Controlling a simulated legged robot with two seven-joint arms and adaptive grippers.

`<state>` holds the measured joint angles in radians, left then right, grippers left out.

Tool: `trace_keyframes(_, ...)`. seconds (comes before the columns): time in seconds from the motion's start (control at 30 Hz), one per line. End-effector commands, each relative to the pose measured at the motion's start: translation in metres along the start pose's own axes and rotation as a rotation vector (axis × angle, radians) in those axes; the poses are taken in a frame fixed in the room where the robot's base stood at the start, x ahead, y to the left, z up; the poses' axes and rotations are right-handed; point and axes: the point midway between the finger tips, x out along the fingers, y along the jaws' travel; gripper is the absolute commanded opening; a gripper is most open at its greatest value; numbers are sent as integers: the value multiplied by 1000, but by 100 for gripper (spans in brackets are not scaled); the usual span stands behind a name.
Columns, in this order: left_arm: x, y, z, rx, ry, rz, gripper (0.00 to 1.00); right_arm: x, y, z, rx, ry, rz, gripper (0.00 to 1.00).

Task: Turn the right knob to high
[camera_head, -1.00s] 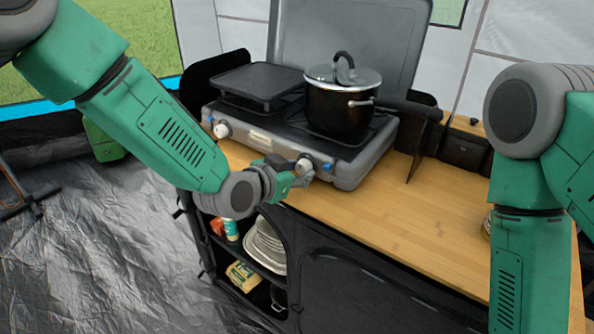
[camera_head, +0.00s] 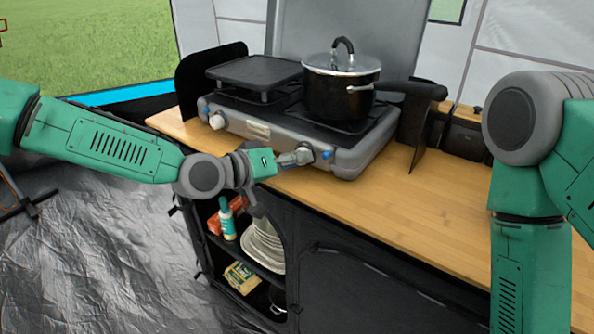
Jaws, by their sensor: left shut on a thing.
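The grey camping stove (camera_head: 262,131) stands on the wooden counter. Its left knob (camera_head: 217,121) is white and in plain view. The right knob (camera_head: 306,149) is at the front right of the stove, beside a blue spot, and is partly covered by my left gripper (camera_head: 299,156). The left gripper reaches in from the left, roughly level, with its fingers shut on the right knob. The knob's marks are too small to read. My right arm hangs at the right edge; its gripper is out of view.
A lidded black pot (camera_head: 338,98) sits on the right burner, its long handle pointing right. A griddle (camera_head: 254,72) covers the left burner. The counter (camera_head: 430,200) is clear at the front right. Shelves below hold plates (camera_head: 262,244) and packets.

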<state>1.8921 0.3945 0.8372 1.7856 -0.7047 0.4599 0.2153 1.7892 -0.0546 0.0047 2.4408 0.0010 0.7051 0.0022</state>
Motion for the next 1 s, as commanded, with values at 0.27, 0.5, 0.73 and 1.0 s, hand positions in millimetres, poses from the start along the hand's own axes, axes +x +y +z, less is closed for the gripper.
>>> trace_keyframes(0.27,0,-6,-6,-176,31,69,1,35,0,2,0,0,0,0)
trace_keyframes(0.5,0,-4,-7,-257,34,102,1,49,0,3,0,0,0,0)
trace_keyframes(0.73,0,-3,-8,-284,34,112,1,52,0,3,0,0,0,0)
trace_keyframes(1.0,0,-3,-8,-285,34,113,1,52,0,3,0,0,0,0)
